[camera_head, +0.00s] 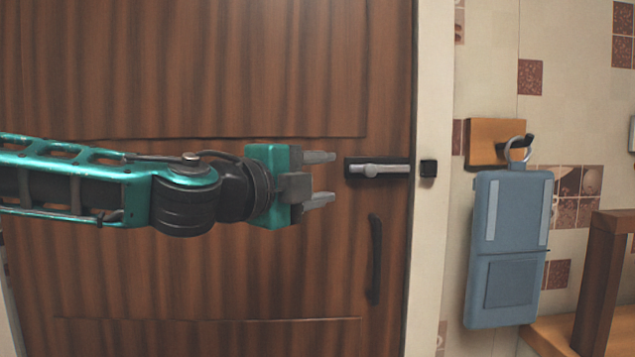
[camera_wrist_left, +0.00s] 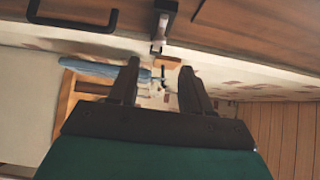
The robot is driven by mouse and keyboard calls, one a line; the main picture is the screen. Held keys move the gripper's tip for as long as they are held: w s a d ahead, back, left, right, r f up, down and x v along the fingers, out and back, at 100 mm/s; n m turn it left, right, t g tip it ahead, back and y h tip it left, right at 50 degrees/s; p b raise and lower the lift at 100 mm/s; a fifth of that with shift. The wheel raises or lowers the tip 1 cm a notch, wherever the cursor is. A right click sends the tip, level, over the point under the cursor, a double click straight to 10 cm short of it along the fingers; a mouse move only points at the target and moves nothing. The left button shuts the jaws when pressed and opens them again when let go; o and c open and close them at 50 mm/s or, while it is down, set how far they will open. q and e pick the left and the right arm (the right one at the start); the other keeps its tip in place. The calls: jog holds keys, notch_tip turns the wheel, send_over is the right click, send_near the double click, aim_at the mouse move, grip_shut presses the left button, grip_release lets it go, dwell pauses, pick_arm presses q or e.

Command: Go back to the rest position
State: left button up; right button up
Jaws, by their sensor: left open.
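My left gripper (camera_head: 320,178) is in front of a brown wooden door (camera_head: 200,80) in the head view. Its two grey fingers are apart and nothing is between them. The fingertips point right, towards a metal latch (camera_head: 378,170) on a dark plate, with a gap between them. In the left wrist view the open fingers of my left gripper (camera_wrist_left: 158,80) also show, and the latch (camera_wrist_left: 160,28) is above them. My right gripper is in neither view.
A black door handle (camera_head: 375,258) is below the latch. Right of the white door frame (camera_head: 430,100), a blue bag-like item (camera_head: 510,250) hangs from a hook on a wooden block (camera_head: 482,143). A wooden post (camera_head: 602,280) stands at the far right.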

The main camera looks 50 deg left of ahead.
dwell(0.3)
pick_arm(q)
jog(key=w+d+f+n+g+h, duration=0.15)
jog(key=d+f, duration=0.25)
jog(key=f, duration=0.7)
jog(key=w+d+f+n+g+h, duration=0.1)
jog(key=w+d+f+n+h, duration=0.3)
jog(key=f, duration=0.6)
jog(key=w+d+f+g+h, duration=0.15)
jog(key=d+f, duration=0.35)
jog(key=f, duration=0.6)
jog(key=s+d+f+n+g+y, duration=0.1)
jog(key=s+d+f+n+g, duration=0.1)
jog(key=s+d+f+n, duration=0.65)
jog(key=s+d+f+g+y, duration=0.1)
jog(key=s+f, duration=0.5)
jog(key=f, duration=0.7)
jog(key=s+a+r+y+p, duration=0.1)
jog(key=a+r+p, duration=0.2)
jog(key=r+p, duration=0.5)
jog(key=p, duration=0.4)
jog(key=shift+s, duration=0.2)
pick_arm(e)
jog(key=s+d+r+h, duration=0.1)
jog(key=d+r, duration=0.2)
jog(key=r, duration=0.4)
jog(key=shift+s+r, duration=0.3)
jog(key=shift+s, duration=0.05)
